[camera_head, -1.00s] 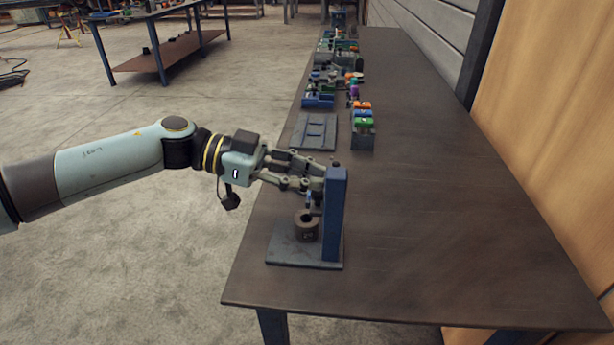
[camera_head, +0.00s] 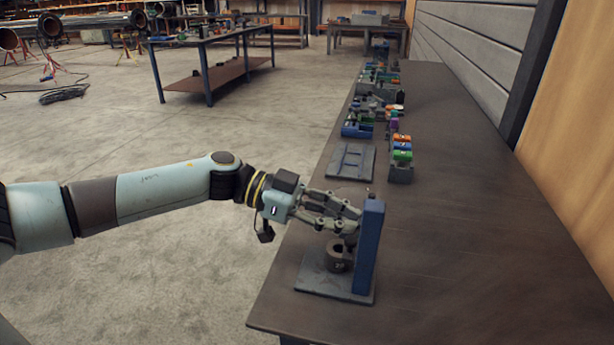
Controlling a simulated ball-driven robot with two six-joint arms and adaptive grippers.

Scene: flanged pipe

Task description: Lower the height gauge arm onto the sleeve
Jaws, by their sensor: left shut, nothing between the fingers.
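The height gauge stands on the near left part of the bench, with a flat grey base plate (camera_head: 318,281) and an upright blue column (camera_head: 368,246). The dark sleeve (camera_head: 338,258) sits upright on the base, left of the column. My left gripper (camera_head: 352,226) is shut and empty, its fingertips just left of the column and above the sleeve. The fingers cover most of the gauge arm, so I cannot tell whether its tip touches the sleeve. My right gripper is out of view.
A flat grey fixture (camera_head: 350,161) lies behind the gauge, beside a holder (camera_head: 401,173) of green and orange pieces. Several small parts and bins line the far left bench edge. The right side of the bench (camera_head: 480,220) is clear.

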